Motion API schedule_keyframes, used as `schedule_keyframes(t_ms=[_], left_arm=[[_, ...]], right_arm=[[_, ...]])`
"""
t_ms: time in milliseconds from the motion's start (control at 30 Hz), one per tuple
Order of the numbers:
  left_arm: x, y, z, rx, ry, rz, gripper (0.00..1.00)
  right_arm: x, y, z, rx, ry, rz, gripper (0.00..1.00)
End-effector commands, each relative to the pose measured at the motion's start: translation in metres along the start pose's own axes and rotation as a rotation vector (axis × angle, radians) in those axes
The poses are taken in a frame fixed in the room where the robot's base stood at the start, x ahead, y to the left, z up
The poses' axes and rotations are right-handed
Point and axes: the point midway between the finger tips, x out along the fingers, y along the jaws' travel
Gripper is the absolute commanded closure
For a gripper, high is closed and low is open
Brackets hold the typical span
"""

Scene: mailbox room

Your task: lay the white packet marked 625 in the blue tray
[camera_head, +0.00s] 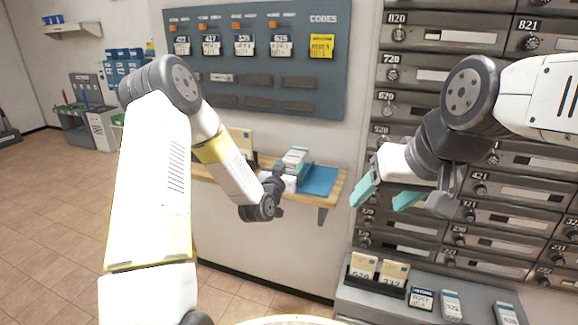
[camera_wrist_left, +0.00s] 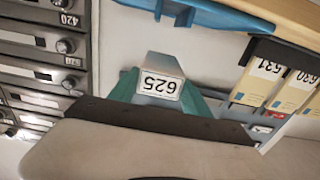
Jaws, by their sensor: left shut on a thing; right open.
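The white packet marked 625 (camera_wrist_left: 160,85) is held between the teal fingers of my left gripper (camera_wrist_left: 160,95), its label upside down in the left wrist view. In the head view my left gripper (camera_head: 275,188) is in front of the wooden shelf, its fingers hidden. The blue tray (camera_head: 320,180) lies on that shelf, just right of the gripper; its edge also shows in the left wrist view (camera_wrist_left: 205,12). White shapes beside the tray are too small to identify surely. My right gripper (camera_head: 385,196) is open and empty, in front of the mailboxes.
The wooden shelf (camera_head: 338,188) juts from the wall below a code board (camera_head: 255,60). A dark holder with cards marked 631 (camera_wrist_left: 262,75) and 630 stands beside the tray. A grey ledge (camera_head: 385,308) with cards and white packets is below the mailboxes.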

Motion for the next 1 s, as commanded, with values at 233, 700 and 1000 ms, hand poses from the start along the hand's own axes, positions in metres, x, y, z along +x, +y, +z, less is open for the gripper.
schedule_keyframes(t_ms=[233,700,1000], left_arm=[[0.029,0.001,0.011,-0.001,0.002,0.0,0.83],[0.041,0.0,0.047,0.0,0.001,-0.001,0.83],[0.041,0.0,0.051,0.0,0.002,0.0,0.83]], right_arm=[[0.0,0.0,0.0,0.0,0.0,0.0,0.34],[0.0,0.0,0.0,0.0,0.0,0.0,0.34],[0.0,0.0,0.0,0.0,0.0,0.0,0.34]])
